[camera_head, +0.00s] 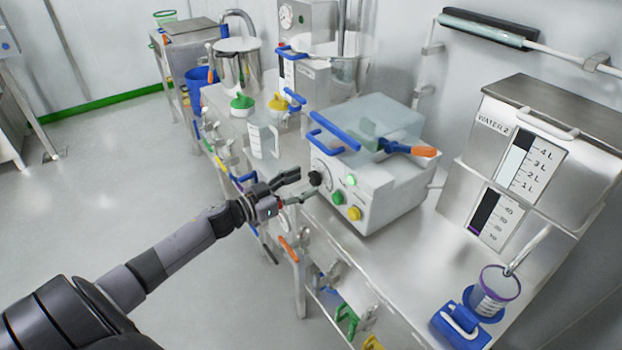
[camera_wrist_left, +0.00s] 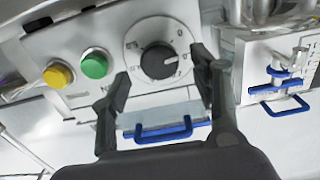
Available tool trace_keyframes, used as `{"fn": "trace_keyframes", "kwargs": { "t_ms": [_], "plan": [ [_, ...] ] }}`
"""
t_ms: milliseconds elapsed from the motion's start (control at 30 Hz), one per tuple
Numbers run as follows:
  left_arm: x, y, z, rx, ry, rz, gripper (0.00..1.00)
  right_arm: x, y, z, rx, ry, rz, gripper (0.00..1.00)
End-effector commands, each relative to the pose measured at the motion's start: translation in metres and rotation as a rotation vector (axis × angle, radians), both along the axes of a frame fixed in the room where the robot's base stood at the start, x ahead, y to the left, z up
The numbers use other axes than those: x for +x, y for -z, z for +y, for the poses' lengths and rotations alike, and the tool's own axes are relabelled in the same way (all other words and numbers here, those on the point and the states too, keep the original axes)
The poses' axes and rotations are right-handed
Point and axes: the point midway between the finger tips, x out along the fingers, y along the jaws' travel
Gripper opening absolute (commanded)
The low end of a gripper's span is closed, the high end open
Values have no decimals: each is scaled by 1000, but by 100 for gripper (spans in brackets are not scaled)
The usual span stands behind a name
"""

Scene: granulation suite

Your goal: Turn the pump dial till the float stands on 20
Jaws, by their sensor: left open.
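The pump (camera_head: 375,200) is a white box with a clear lid on the bench. Its black dial (camera_head: 315,178) is on the front face, and in the wrist view the dial (camera_wrist_left: 158,60) sits on a round marked scale. My left gripper (camera_head: 303,188) is open in front of it; in the wrist view the fingertips (camera_wrist_left: 160,66) are on either side of the dial, with gaps visible. The lower gauge (camera_head: 494,218) on the WATER 2 unit has a 10 to 40 scale, with a purple float (camera_head: 473,229) low, near 10. My right gripper is out of view.
Green (camera_head: 351,181) and yellow (camera_head: 354,213) buttons sit beside the dial. A blue handle (camera_head: 334,132) and an orange-handled tool (camera_head: 410,149) are on top. A clear jug (camera_head: 263,141) stands to the left. A purple-rimmed beaker (camera_head: 494,290) stands at the right.

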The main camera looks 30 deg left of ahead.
Motion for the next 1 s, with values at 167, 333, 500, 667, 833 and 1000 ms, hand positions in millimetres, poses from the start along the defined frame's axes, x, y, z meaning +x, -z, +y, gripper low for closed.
{"fn": "trace_keyframes", "kwargs": {
  "t_ms": [167,333,500,667,833,1000],
  "plan": [
    [21,-1,-8,-1,0,-2,56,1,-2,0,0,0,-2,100],
    [30,-1,-12,1,0,-1,56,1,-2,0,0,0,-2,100],
    [31,0,-13,1,1,0,56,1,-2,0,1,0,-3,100],
    [31,0,-13,1,0,0,55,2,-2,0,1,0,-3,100],
    [31,0,-13,0,0,0,44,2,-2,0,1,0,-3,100],
    [31,0,-13,0,0,0,32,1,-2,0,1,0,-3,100]
  ]
}}
